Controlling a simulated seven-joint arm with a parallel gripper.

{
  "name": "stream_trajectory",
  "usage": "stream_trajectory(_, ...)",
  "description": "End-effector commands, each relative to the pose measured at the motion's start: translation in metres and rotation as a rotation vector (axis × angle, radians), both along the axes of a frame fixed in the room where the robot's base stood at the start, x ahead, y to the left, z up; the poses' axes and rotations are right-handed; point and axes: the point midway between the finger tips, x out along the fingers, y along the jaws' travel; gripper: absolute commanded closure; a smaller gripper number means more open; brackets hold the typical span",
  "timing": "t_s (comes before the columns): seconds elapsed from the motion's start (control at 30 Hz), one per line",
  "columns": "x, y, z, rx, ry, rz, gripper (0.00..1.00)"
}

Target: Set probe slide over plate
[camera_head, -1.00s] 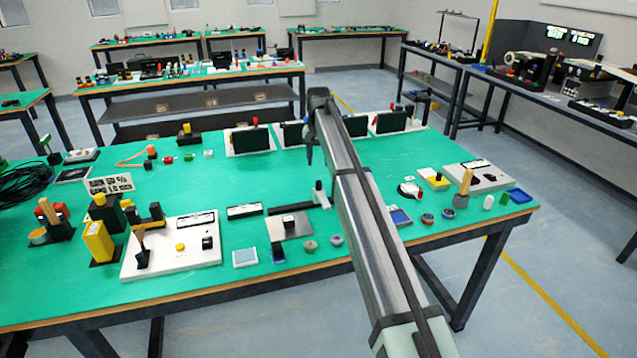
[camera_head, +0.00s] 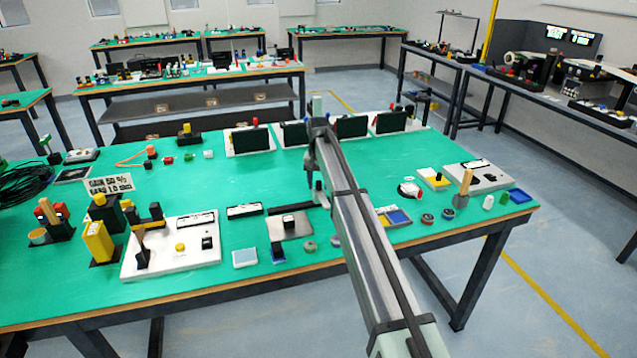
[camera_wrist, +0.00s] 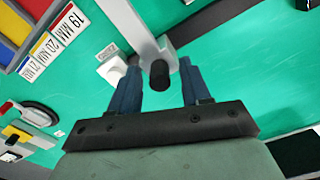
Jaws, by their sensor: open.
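The probe slide appears to be the grey bar with a black knob (camera_wrist: 160,75) in the wrist view. In the head view its pale upright (camera_head: 319,194) stands at the right end of a black rail (camera_head: 292,208). A grey metal plate (camera_head: 301,231) lies in front of the rail, with a dark block on it. My gripper (camera_wrist: 158,68) is open, its blue fingers on either side of the knob; I cannot tell whether they touch it. In the head view my gripper (camera_head: 312,186) is over the upright and partly hidden by my arm.
A blue and yellow tray (camera_head: 397,217) and small round parts lie to the right. A white panel (camera_head: 180,262) with a lever and buttons is to the left. Black upright screens (camera_head: 352,127) line the back. The green table (camera_head: 210,185) is clear behind the rail.

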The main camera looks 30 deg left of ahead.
Motion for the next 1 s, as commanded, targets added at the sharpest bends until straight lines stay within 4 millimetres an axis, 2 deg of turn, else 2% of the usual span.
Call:
stream_trajectory(0.07,0.0000,0.0000,0.0001,0.000,0.000,0.000,0.56)
stream_trajectory(0.53,0.0000,0.0001,0.0002,0.000,0.000,0.000,1.00)
stream_trajectory(1.0,-0.0042,0.0047,0.0003,0.001,0.000,0.001,1.00)
